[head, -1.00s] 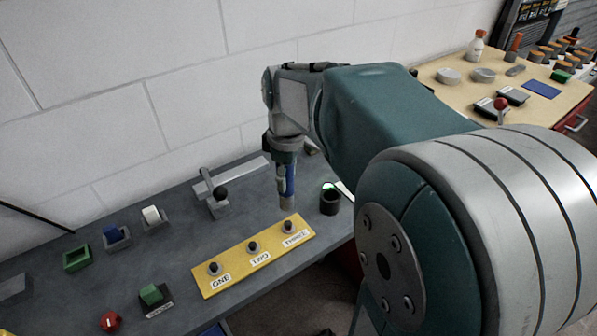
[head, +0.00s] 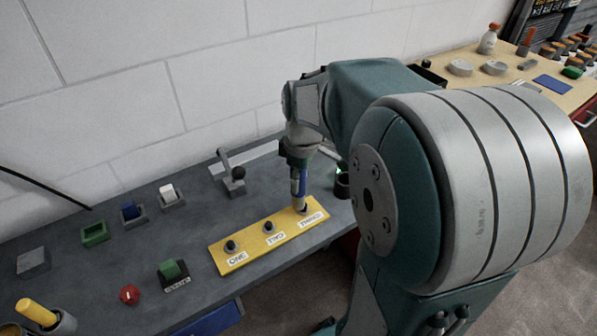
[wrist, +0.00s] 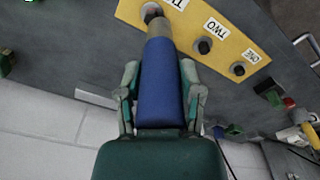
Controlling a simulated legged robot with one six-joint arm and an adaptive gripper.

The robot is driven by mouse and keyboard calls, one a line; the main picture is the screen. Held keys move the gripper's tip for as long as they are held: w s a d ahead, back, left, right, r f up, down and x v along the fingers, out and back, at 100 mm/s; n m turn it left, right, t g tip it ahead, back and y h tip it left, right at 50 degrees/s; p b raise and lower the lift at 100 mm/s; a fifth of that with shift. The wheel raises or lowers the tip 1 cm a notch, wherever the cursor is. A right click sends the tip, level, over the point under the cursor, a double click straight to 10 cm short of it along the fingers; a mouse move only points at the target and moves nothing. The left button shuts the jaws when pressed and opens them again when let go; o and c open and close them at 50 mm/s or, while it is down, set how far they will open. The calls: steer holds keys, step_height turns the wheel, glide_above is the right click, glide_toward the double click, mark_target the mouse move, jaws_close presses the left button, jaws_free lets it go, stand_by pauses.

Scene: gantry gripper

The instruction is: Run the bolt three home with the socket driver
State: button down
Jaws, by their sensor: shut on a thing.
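The yellow plate (head: 247,252) lies on the grey bench and carries bolts one (head: 230,246), two (head: 268,226) and three, each with a white label. My gripper (head: 299,165) is shut on the socket driver (head: 300,186), which has a blue handle and a grey socket. In the wrist view the blue handle (wrist: 160,95) sits between my two fingers (wrist: 163,88). The socket end is down at bolt three (wrist: 151,11), touching it or very close to it. The socket hides most of bolt three in the head view. The driver looks nearly upright.
A dark round holder (head: 343,184) stands right of the plate, partly behind my arm. Bare bench lies between.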

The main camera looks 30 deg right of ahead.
steer(key=shift+d, duration=0.15)
steer(key=shift+d+f, duration=0.1)
steer(key=shift+d, duration=0.45)
steer(key=shift+a, duration=0.3)
stand_by(0.4)
steer(key=shift+d+f, duration=0.15)
steer(key=shift+d, duration=0.15)
steer(key=shift+a+f, duration=0.15)
steer(key=shift+f, duration=0.1)
stand_by(1.9)
steer(key=shift+f, duration=0.75)
stand_by(2.2)
stand_by(0.4)
steer(key=shift+r, duration=3.55)
